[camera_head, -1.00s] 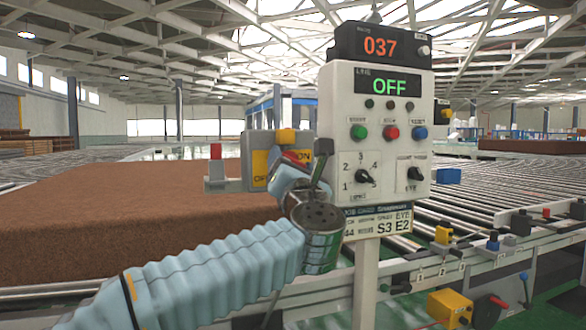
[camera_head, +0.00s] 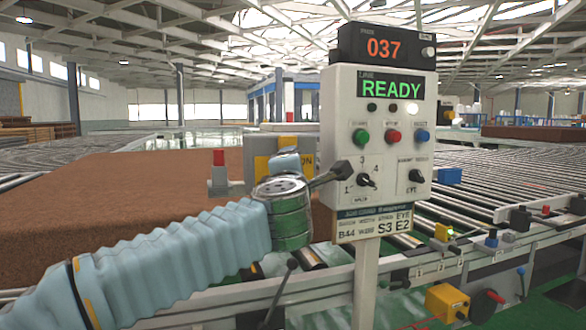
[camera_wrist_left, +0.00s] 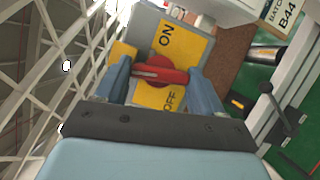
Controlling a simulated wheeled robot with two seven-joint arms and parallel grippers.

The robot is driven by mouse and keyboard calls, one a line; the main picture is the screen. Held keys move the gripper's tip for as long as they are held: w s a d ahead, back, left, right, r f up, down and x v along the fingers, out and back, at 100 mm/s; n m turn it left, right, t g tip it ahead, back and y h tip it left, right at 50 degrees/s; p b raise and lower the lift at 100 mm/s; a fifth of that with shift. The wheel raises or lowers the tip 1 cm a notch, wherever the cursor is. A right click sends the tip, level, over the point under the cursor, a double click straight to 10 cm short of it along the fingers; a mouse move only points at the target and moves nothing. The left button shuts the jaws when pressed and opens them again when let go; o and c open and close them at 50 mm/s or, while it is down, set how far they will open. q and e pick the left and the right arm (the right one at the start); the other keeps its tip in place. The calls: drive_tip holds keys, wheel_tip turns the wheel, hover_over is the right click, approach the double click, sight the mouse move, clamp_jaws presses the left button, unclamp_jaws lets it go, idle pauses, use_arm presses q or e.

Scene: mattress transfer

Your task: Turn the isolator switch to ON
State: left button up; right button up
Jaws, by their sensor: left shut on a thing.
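The isolator switch is a grey box (camera_head: 252,147) with a yellow plate, left of the control panel in the head view. In the left wrist view its yellow plate (camera_wrist_left: 185,55) reads ON at the top and OFF at the bottom. The red handle (camera_wrist_left: 160,73) lies nearly level in that picture, between the two words. My left gripper (camera_wrist_left: 162,78) is shut on the red handle, a blue finger at each end. In the head view my left gripper (camera_head: 287,162) covers the handle and much of the plate. My right gripper is not in view.
The control panel (camera_head: 340,110) stands close right of my left wrist; its display (camera_head: 391,88) reads READY. A brown mattress (camera_head: 100,210) lies behind on the left. Roller conveyors (camera_head: 490,180) run on the right. A lever (camera_head: 285,275) rises at the front.

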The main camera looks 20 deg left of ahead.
use_arm(q)
drive_tip(key=shift+m+g, duration=0.4)
drive_tip(key=shift+m, duration=0.7)
drive_tip(key=shift+h, duration=0.3)
drive_tip(key=o, duration=1)
drive_tip(key=shift+o, duration=0.2)
drive_tip(key=s+d+b, duration=0.1)
drive_tip(key=s+d, duration=0.1)
drive_tip(key=s, duration=1.1)
drive_tip(key=shift+s+d+b, duration=0.25)
drive_tip(key=shift+d+b, duration=0.05)
drive_tip(key=shift+d, duration=0.1)
